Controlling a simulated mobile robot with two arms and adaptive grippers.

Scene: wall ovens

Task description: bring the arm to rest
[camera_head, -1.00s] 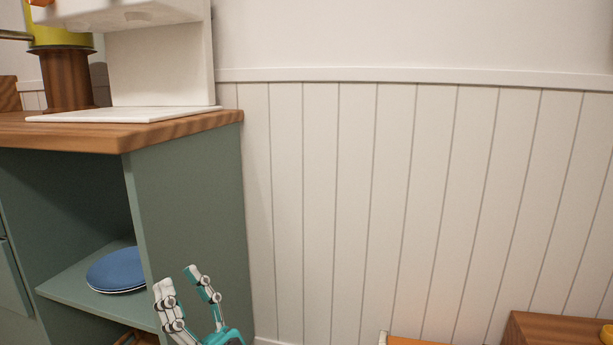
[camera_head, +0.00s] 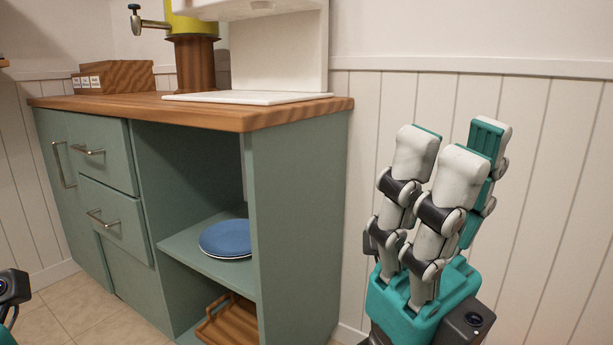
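My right gripper (camera_head: 460,152) stands large on the right of the head view, its white and teal fingers pointing up. The fingers are apart and nothing shows between them. It is in front of the white panelled wall, to the right of the green cabinet, and does not appear to touch either. At the lower left edge a small dark piece of my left arm shows; the fingers of my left gripper are out of view.
The green cabinet (camera_head: 295,230) has a wooden top (camera_head: 240,115), drawers and open shelves. A blue plate (camera_head: 227,238) lies on its upper shelf, a wooden tray (camera_head: 228,325) below. A yellow dispenser (camera_head: 195,26) and wooden box (camera_head: 115,76) stand on top. The tiled floor (camera_head: 85,312) at left looks clear.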

